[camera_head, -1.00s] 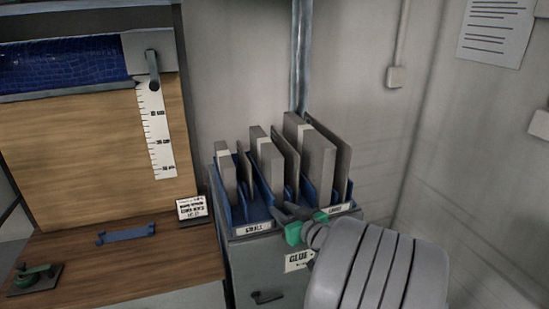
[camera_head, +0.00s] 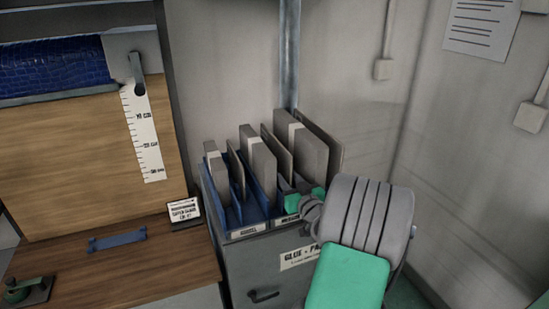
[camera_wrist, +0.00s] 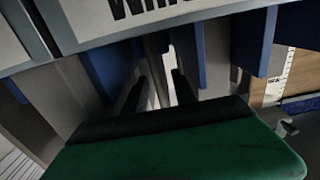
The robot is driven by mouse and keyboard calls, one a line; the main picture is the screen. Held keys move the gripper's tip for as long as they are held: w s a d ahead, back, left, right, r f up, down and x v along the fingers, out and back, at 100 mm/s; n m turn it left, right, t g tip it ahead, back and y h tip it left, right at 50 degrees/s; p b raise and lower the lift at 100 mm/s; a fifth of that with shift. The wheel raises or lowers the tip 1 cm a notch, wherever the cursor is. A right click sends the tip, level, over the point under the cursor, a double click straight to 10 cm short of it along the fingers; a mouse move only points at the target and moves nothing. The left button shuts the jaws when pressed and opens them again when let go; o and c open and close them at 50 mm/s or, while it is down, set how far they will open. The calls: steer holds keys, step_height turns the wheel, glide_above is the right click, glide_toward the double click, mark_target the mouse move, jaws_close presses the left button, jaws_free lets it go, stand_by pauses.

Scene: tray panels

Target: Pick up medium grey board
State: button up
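Grey boards stand upright in a blue rack (camera_head: 250,207), rising in height from left to right. The mid-height ones are a thick board with a pale stripe (camera_head: 261,162) and a thinner grey board (camera_head: 278,150) beside it. My gripper (camera_head: 291,190) is low at the rack's front, right of centre, its fingers mostly hidden behind my wrist. In the wrist view, its two dark fingers (camera_wrist: 160,90) are apart and point into the rack between blue dividers. A narrow grey strip shows between them; I cannot tell which board it is or whether they touch it.
The rack sits on a grey cabinet (camera_head: 265,272) with labels at its front. Smaller boards (camera_head: 216,168) stand left and larger boards (camera_head: 303,150) right. A wooden bench (camera_head: 130,270) with a blue handle (camera_head: 117,240) is at left. A pole (camera_head: 289,60) rises behind.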

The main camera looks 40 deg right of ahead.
steer(key=shift+s, duration=0.1)
steer(key=shift+c, duration=0.4)
jaws_close()
